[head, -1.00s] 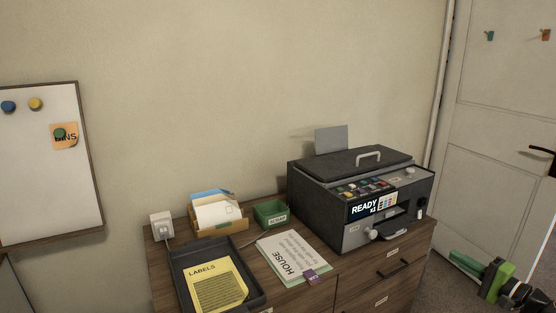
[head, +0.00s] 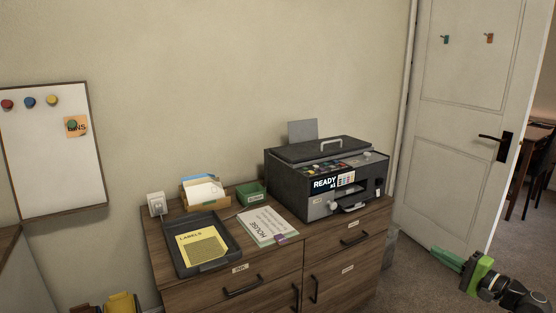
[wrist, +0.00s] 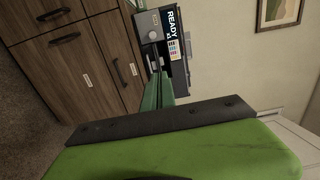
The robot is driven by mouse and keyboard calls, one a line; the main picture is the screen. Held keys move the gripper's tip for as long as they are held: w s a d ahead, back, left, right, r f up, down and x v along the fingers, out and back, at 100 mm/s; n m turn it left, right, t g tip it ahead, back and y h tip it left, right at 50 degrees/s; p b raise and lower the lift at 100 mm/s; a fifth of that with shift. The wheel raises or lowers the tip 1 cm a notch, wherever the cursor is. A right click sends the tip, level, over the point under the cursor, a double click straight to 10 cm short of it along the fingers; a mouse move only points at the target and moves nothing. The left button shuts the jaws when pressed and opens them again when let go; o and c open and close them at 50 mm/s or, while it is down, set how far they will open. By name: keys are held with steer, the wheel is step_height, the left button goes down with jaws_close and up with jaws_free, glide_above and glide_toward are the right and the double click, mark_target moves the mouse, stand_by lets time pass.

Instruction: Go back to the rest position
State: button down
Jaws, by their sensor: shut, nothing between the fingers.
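My gripper (head: 436,252) is at the lower right of the head view, green, with its fingers pointing left toward the cabinet. In the wrist view its green fingers (wrist: 157,92) are together with nothing between them. It is apart from the cabinet and the printer, over the carpet in front of the open door. No object is held.
A wooden cabinet (head: 335,262) bears a dark printer (head: 290,190) reading READY, a black tray (head: 176,250) with a yellow LABELS sheet, a HOUSE paper (head: 262,222), a green box (head: 250,192) and a letter holder (head: 188,198). The white door (head: 450,130) stands right. Carpet (head: 410,285) is clear.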

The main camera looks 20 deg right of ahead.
steer(key=w+a+n+g+y, duration=0.3)
steer(key=w+a+n+y, duration=0.15)
steer(key=w+a, duration=1)
steer(key=w+a+f+n+g+y, duration=0.1)
steer(key=w+a+f+g+y, duration=0.15)
steer(key=a, duration=0.75)
steer(key=w+a+f+n+g+y, duration=0.1)
steer(key=w+a+f+n+g, duration=0.2)
steer(key=a, duration=0.7)
steer(key=s+a+f+n+g+h, duration=0.1)
steer(key=a+f+n+g, duration=0.3)
steer(key=a, duration=0.7)
steer(key=s+a+f+g+h, duration=0.1)
steer(key=a+f+g+h, duration=0.15)
steer(key=a+f, duration=0.65)
steer(key=s+a+f+n+g+h, duration=0.1)
steer(key=s+f+n+g+h, duration=0.2)
steer(key=s+f+h, duration=0.25)
steer(key=d+h, duration=0.3)
steer(key=d, duration=0.3)
step_height(320, 180, up, 31)
steer(key=p, duration=3.1)
steer(key=shift+a, duration=0.2)
steer(key=shift+s+a+f, duration=0.1)
